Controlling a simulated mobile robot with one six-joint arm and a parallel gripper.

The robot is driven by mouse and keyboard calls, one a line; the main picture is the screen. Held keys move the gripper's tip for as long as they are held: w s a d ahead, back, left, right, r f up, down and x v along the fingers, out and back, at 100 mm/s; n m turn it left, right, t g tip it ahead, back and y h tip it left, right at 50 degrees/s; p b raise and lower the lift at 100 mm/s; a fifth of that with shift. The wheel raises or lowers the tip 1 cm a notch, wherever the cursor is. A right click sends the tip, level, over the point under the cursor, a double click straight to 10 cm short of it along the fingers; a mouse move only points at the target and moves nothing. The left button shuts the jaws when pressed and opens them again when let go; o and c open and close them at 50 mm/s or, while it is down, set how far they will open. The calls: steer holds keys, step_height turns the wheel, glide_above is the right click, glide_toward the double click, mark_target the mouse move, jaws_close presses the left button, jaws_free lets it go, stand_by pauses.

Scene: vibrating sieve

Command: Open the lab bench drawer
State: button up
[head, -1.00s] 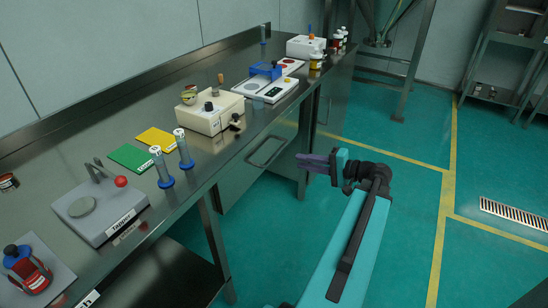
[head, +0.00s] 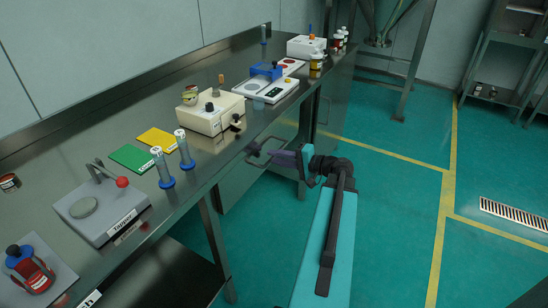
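The drawer of the lab bench has a dark metal front (head: 233,184) under the worktop, and it looks shut. Its looped metal handle (head: 272,138) is partly hidden by my gripper. My gripper (head: 251,154), with purple fingers, is right at the handle, pointing left toward the drawer front. Its fingertips look apart, one above the other. I cannot tell whether they touch the handle or have the bar between them.
Green floor (head: 395,200) to the right is clear.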

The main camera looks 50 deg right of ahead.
steer(key=shift+w+a+f, duration=0.15)
steer(key=shift+w, duration=0.4)
steer(key=shift+c, duration=0.2)
